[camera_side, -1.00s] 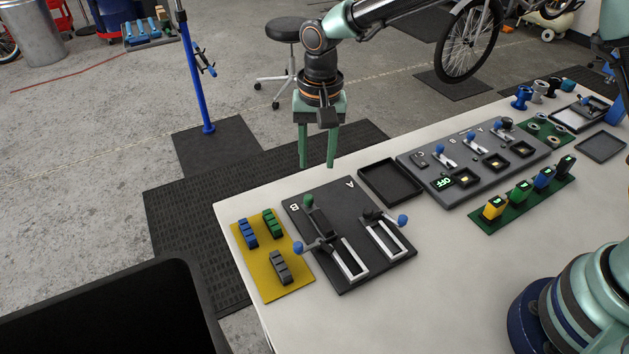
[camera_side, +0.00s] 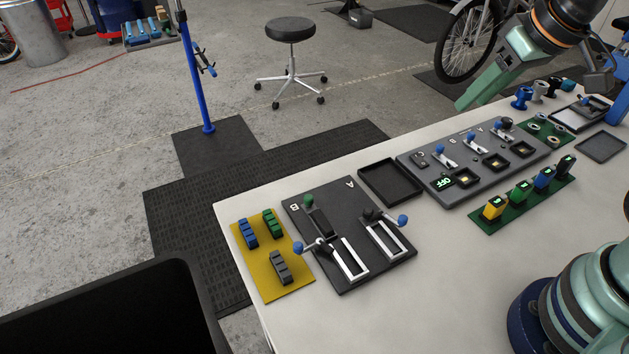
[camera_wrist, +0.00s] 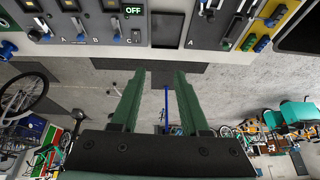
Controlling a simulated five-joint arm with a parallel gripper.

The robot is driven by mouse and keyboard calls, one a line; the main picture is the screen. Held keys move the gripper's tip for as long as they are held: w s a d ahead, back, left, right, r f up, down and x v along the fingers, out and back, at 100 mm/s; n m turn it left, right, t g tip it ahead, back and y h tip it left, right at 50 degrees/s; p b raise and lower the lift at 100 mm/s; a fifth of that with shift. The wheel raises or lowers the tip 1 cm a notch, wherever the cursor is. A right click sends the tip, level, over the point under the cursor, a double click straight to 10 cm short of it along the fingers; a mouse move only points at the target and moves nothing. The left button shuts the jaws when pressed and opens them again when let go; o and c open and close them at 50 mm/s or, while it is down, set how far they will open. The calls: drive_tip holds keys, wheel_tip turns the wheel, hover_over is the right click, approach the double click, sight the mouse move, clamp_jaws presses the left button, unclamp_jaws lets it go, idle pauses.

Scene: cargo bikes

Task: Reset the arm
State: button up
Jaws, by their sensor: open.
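My gripper (camera_side: 480,90) is at the upper right in the side view, raised above the far edge of the bench. In the wrist view my gripper (camera_wrist: 158,80) shows two green fingers standing apart with nothing between them. In that view the fingers point towards the bench edge and the floor beyond it. My gripper touches nothing on the bench that I can see.
The white bench (camera_side: 400,300) carries a dark panel with two levers (camera_side: 350,235), an empty black tray (camera_side: 391,181), a switch panel (camera_side: 470,165) reading OFF, a yellow plate (camera_side: 270,285) with several blocks and a green strip (camera_side: 525,205). A stool (camera_side: 290,30) stands on the floor beyond.

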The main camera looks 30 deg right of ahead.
drive_tip(key=shift+s+d+f, duration=0.2)
drive_tip(key=shift+s+d, duration=0.25)
drive_tip(key=shift+s, duration=0.2)
